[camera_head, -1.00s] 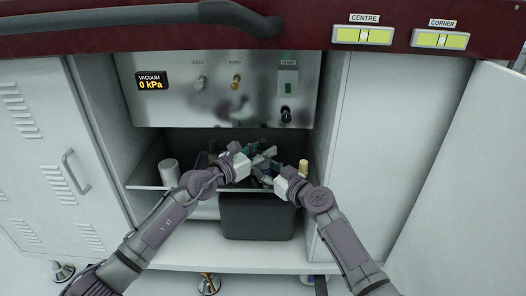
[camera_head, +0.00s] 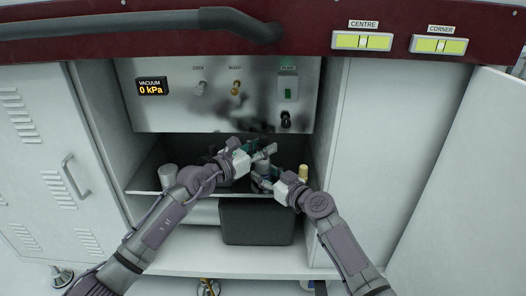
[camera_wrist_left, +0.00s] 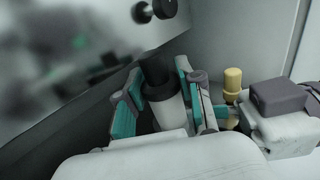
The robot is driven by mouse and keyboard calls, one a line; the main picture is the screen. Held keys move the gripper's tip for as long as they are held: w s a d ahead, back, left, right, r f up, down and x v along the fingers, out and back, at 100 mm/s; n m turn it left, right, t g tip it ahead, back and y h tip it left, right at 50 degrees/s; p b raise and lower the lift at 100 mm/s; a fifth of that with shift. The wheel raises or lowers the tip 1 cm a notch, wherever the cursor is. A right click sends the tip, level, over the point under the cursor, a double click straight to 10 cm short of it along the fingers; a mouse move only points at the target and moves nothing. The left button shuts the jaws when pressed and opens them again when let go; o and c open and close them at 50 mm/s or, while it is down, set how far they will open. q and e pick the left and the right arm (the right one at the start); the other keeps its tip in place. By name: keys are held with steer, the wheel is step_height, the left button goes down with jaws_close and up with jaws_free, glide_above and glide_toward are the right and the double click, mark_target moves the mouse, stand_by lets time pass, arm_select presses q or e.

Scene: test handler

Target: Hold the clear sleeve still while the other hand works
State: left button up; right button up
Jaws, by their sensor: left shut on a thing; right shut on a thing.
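The clear sleeve appears as a pale grey cylinder (camera_wrist_left: 168,112) with a black upper part, between the teal-padded fingers of my left gripper (camera_wrist_left: 162,100) in the left wrist view. My left gripper (camera_head: 262,154) is shut on it inside the cabinet bay. In the head view a small grey cylinder (camera_head: 263,169) shows between my two grippers. My right gripper (camera_head: 264,183) is just below and close to the left one. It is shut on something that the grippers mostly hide. Its grey and white body (camera_wrist_left: 283,115) shows at the right of the left wrist view.
A steel panel (camera_head: 215,105) with knobs and a 0 kPa vacuum display (camera_head: 152,87) stands above the bay. A grey cup (camera_head: 168,174) is on the shelf at left, a yellow-capped post (camera_head: 303,172) at right. A dark bin (camera_head: 257,222) sits below the shelf front.

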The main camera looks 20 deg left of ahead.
mark_target(263, 137)
arm_select(q)
steer(key=shift+r, duration=1.75)
arm_select(e)
steer(key=o, duration=0.9)
